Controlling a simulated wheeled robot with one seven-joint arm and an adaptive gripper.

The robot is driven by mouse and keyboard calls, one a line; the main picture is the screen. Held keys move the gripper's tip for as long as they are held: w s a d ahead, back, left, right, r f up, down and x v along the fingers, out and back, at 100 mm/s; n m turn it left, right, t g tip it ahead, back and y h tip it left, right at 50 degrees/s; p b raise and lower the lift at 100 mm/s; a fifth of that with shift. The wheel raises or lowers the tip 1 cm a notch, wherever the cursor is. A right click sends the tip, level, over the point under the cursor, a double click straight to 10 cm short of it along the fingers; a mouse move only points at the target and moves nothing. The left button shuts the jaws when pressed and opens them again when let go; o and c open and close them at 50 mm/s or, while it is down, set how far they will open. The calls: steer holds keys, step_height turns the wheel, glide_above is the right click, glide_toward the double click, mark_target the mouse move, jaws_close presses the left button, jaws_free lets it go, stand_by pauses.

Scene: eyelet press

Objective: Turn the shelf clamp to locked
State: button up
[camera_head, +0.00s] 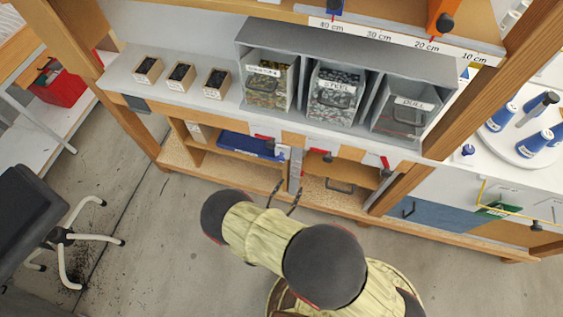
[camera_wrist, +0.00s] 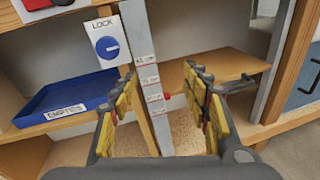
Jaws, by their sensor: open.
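In the camera_wrist view a round blue knob (camera_wrist: 108,46) sits on a white plate under a "LOCK" label, on the upper left beside a vertical grey scale strip (camera_wrist: 150,85). A pale, roughly level bar marks the knob's face. I take this knob for the shelf clamp. My gripper (camera_wrist: 163,78) is open and empty, its yellow-padded fingers on either side of the strip's lower part, with the knob above and left of the left finger. In the camera_head view my gripper (camera_head: 285,196) shows as two thin dark fingers before the lower shelves; I cannot make out the knob there.
A blue tray (camera_wrist: 62,100) labelled "EMPTIES" lies on the shelf left of the strip. A wooden shelf board (camera_wrist: 225,70) is on the right, with a post beyond it. Grey bins (camera_head: 335,95) stand above. Floor left of my arm is clear up to a chair (camera_head: 50,230).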

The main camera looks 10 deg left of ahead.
mark_target(279, 161)
steer(key=w+a+r+n+t+y, duration=0.1)
steer(key=w+a+r+t+y, duration=0.15)
steer(key=a, duration=0.35)
steer(key=shift+g+y, duration=0.35)
steer(key=shift+w+d+r+b, duration=0.1)
steer(key=shift+w+b, duration=0.35)
steer(key=shift+w, duration=1.3)
steer(key=shift+w+d+r+b, duration=0.1)
steer(key=shift+w+b, duration=0.3)
steer(key=shift+w, duration=1.35)
steer(key=shift+c, duration=1.2)
steer(key=c, duration=0.9)
